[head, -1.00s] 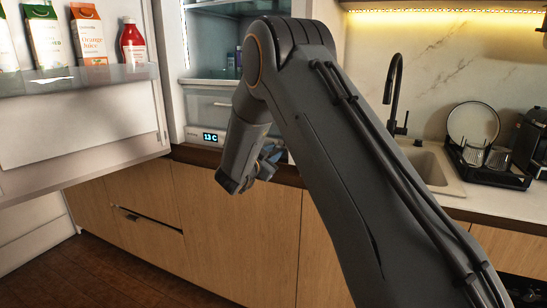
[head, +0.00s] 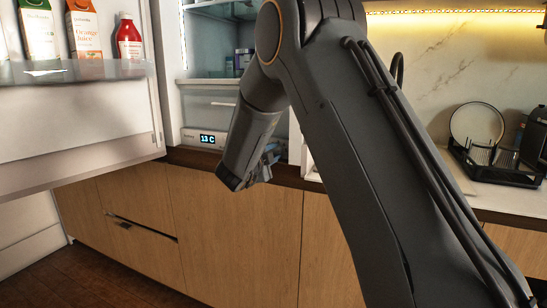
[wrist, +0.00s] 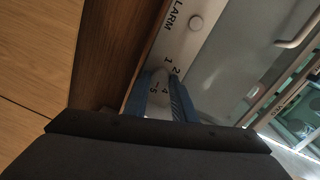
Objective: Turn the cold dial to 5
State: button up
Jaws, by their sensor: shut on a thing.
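The cold dial (wrist: 158,77) is a small pale knob on the white fridge panel, mostly hidden between my fingers. Printed numbers circle it: 1 and 2 show above the fingers, 4 and 5 between them. I cannot tell which number its pointer faces. My gripper (wrist: 163,84) has its two blue fingers shut on the dial, one on each side. In the head view, my gripper (head: 266,164) is at the fridge's lower front edge, and my arm hides the dial there. The panel's display (head: 207,139) reads 13 C.
The white alarm button (wrist: 196,22) sits on the same panel beyond the dial. The open fridge door (head: 80,120) with cartons and a red bottle stands at left. A dish rack (head: 495,160) is on the counter at right. Wooden cabinet fronts lie below.

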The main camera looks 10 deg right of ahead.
jog(key=shift+m, duration=0.3)
jog(key=o, duration=1.1)
jog(key=shift+c, duration=0.2)
jog(key=shift+f, duration=0.1)
